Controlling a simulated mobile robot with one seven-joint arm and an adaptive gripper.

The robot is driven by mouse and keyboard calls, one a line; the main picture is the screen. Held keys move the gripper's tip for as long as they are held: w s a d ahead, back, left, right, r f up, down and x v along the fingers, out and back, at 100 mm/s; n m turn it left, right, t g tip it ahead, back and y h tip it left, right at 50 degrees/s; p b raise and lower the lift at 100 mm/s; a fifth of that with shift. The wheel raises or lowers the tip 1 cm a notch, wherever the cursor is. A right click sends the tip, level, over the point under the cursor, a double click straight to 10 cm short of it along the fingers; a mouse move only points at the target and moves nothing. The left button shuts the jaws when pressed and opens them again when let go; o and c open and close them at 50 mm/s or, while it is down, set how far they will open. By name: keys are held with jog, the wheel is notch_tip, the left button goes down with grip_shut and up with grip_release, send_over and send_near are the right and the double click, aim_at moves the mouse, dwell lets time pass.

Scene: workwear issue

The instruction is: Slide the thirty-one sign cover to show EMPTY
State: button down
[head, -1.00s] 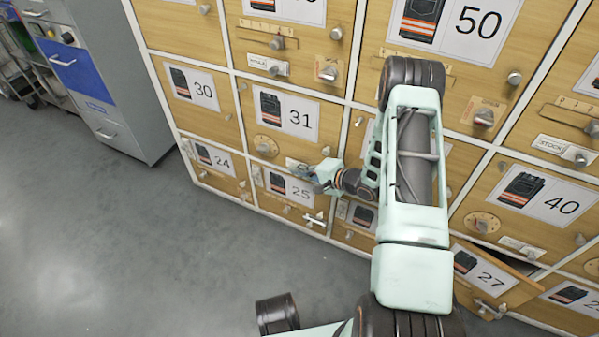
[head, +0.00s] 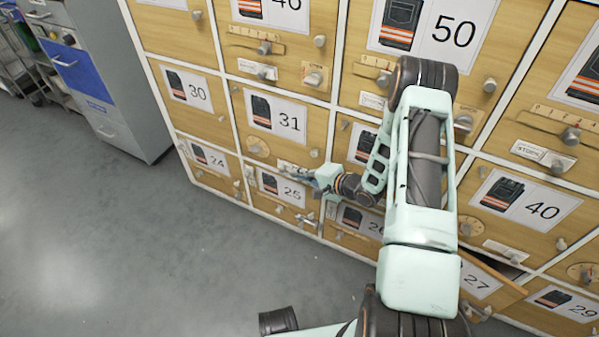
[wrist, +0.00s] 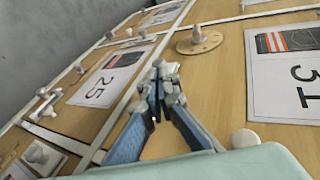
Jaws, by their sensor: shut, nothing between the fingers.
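The thirty-one compartment has a card marked 31 (head: 274,117), with a round dial (head: 258,146) at its lower left. The card (wrist: 285,75) and dial (wrist: 200,42) also show in the wrist view. My gripper (head: 286,169) is at the lower edge of this compartment, just above the card marked 25 (head: 281,188). In the wrist view my gripper (wrist: 164,84) has its fingertips together with nothing visibly held. The sign cover cannot be made out; the fingers block the view of that edge. I cannot tell whether they touch anything.
A round knob (wrist: 245,138) sticks out near my gripper. Other compartments with knobs, sliders and dials surround it. Compartment 27 (head: 479,283) has a tilted, partly open front. A grey cabinet (head: 120,100) stands at the left. The floor (head: 150,250) in front is clear.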

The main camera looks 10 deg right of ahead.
jog(key=p+v, duration=0.2)
jog(key=v, duration=0.7)
jog(key=shift+d, duration=0.1)
